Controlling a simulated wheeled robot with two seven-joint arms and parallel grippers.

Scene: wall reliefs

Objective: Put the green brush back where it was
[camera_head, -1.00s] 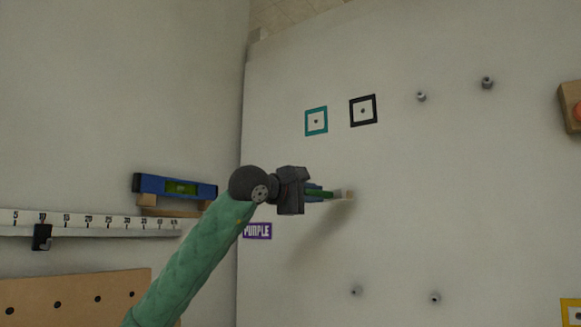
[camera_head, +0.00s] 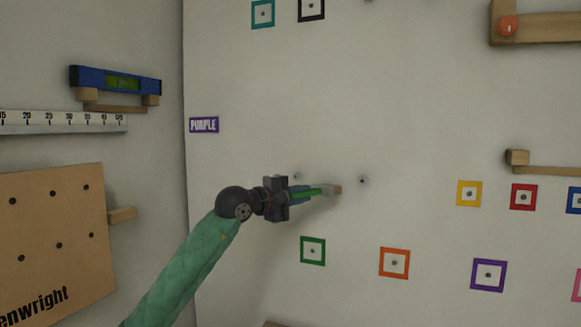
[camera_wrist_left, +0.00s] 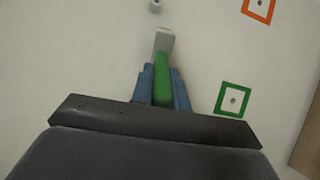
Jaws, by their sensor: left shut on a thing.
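My left gripper (camera_head: 302,193) is shut on the green brush (camera_head: 318,192) in front of the white wall. The brush has a green handle and a pale, blocky end that points right in the head view. In the left wrist view the green handle (camera_wrist_left: 162,80) lies between the blue fingers (camera_wrist_left: 162,88), with its pale end away from the gripper. A green square outline with a dark centre (camera_head: 313,251) is on the wall below the brush; it also shows in the left wrist view (camera_wrist_left: 233,99). My right gripper is not in view.
Small pegs (camera_head: 362,181) stand on the wall near the brush; one (camera_wrist_left: 155,5) lies beyond its pale end in the wrist view. Orange (camera_head: 394,263) and purple (camera_head: 488,275) squares continue to the right. A purple label (camera_head: 204,125) and blue level (camera_head: 115,80) are at left.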

